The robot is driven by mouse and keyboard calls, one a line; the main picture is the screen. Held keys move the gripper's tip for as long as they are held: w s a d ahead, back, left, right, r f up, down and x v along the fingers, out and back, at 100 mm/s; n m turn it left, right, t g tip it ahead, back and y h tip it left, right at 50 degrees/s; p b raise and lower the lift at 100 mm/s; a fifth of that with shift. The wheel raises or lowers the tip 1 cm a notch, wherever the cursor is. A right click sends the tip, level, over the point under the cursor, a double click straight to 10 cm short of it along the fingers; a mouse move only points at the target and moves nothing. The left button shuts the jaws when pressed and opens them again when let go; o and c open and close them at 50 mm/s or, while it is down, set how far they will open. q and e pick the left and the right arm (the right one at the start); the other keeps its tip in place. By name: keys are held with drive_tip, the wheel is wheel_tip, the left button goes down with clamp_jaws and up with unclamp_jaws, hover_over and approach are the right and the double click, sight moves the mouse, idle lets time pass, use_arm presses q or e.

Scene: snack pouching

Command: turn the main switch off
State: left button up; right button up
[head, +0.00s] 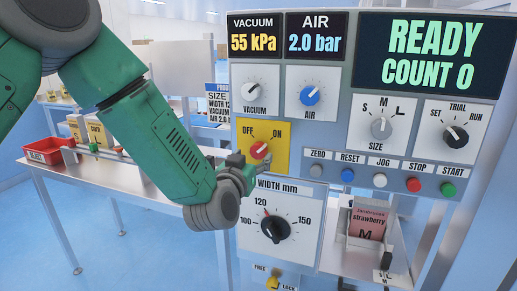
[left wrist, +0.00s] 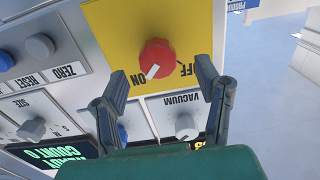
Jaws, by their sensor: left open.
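The main switch is a red knob (head: 260,149) on a yellow plate (head: 246,131) marked OFF on the left and ON on the right. Its white pointer is turned toward ON. My left gripper (head: 237,161) is just left of and slightly below the knob in the head view, partly hidden by its own wrist. In the left wrist view, where the panel appears upside down, the knob (left wrist: 157,57) shows between and beyond the open fingers (left wrist: 163,80). The fingers look empty and I see no contact with the knob. My right gripper is out of view.
The vacuum knob (head: 254,98) and air knob (head: 310,95) sit above, the width dial (head: 274,228) below. A row of buttons (head: 381,174) is to the right. The display (head: 432,56) reads READY, COUNT 0. A red reject bin (head: 42,149) stands on the left table.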

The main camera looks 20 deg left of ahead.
sight(256, 153)
use_arm(q)
drive_tip(key=w, duration=0.3)
drive_tip(key=shift+w+a+f, duration=0.1)
drive_tip(key=shift+w+a, duration=0.1)
drive_tip(key=shift+w, duration=0.2)
drive_tip(key=shift+w+d, duration=0.35)
drive_tip(key=shift+d, duration=0.3)
drive_tip(key=c, duration=0.8)
drive_tip(key=shift+a, duration=0.25)
drive_tip(key=c, duration=0.4)
drive_tip(key=shift+o, duration=0.2)
drive_tip(key=shift+a, duration=0.15)
